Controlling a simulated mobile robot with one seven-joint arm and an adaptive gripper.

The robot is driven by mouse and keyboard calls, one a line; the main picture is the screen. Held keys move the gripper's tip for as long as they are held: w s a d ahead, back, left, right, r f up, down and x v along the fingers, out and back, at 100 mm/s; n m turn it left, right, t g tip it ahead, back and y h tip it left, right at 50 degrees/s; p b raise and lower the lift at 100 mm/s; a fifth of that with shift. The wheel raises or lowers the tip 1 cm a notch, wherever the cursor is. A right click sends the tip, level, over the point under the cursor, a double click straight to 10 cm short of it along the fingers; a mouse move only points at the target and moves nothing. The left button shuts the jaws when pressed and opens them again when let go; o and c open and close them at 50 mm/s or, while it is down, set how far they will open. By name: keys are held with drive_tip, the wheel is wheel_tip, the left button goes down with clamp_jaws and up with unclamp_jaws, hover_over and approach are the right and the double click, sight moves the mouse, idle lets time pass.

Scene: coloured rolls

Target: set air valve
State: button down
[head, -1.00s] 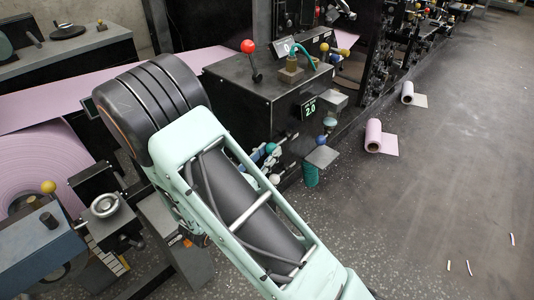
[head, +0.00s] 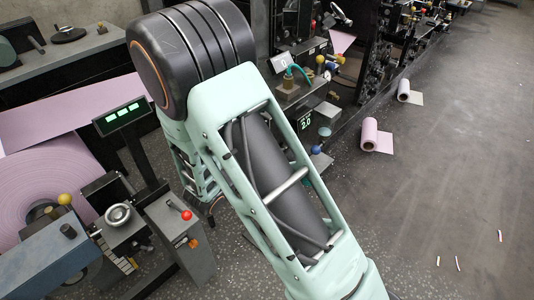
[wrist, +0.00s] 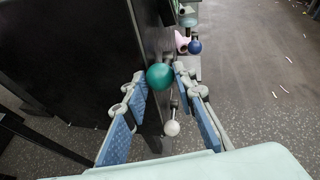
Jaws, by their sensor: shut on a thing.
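In the wrist view my gripper (wrist: 158,77) has its two blue-padded fingers on either side of a green ball knob (wrist: 160,76) and is shut on it. The knob is on the side of a dark machine cabinet (wrist: 85,50). A white ball knob (wrist: 171,128) hangs just below it, between the fingers and nearer the camera. In the head view my arm hides the gripper and the green knob. A small green-lit display (head: 306,121) reads about 2.0. No label marking the air valve is legible.
A blue ball knob (wrist: 195,47) lies beyond the right finger. In the head view, a control box with a red knob (head: 186,215) and a large pink roll (head: 50,190) stand at left.

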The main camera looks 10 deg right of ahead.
drive_tip(key=c, duration=1.6)
unclamp_jaws()
drive_tip(key=shift+a, duration=0.1)
drive_tip(key=v, duration=1.2)
drive_tip(key=shift+r, duration=0.1)
